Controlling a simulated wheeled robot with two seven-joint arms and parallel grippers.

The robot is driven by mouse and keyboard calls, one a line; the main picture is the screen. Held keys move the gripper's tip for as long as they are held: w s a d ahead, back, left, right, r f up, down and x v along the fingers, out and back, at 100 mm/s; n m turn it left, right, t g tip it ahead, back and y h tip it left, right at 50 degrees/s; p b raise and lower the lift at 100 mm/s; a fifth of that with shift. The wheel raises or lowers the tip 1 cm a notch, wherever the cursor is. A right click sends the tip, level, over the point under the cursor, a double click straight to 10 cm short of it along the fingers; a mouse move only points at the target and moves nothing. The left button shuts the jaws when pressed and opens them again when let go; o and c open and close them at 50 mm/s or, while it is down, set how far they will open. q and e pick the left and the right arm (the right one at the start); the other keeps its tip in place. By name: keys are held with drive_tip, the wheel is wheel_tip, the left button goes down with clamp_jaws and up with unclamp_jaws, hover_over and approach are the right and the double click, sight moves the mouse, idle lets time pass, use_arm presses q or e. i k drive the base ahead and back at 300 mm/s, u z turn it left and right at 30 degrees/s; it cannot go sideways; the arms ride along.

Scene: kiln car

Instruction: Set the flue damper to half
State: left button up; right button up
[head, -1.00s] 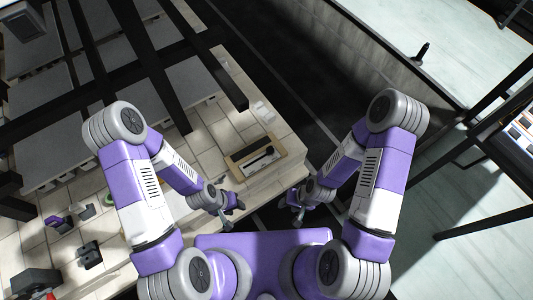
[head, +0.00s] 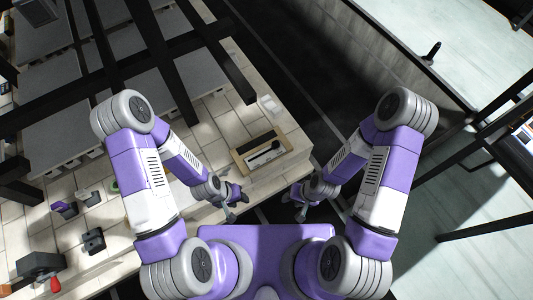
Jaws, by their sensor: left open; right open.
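No part is plainly marked as the flue damper. A tan plate (head: 247,163) with a dark slot and a small black lever (head: 275,145) lies near the right edge of the tiled deck; it may be the damper, but its setting is too small to read. My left gripper (head: 237,203) is open and empty, hanging in front of the plate by the deck's edge. My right gripper (head: 300,210) is open and empty, to the right of it over the dark floor gap. Neither touches the plate.
Black beams (head: 172,62) cross above grey slabs on the tiled deck (head: 40,235). A red-handled device (head: 45,267), a black block (head: 93,240) and small purple pieces stand at the left. A pale wall ledge with a black handle (head: 433,50) is at the right. A dark aisle runs between.

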sight(275, 144)
drive_tip(key=u, duration=2.05)
drive_tip(key=k, duration=1.05)
drive_tip(key=z, duration=1.15)
drive_tip(key=i, duration=1)
drive_tip(key=u, duration=0.05)
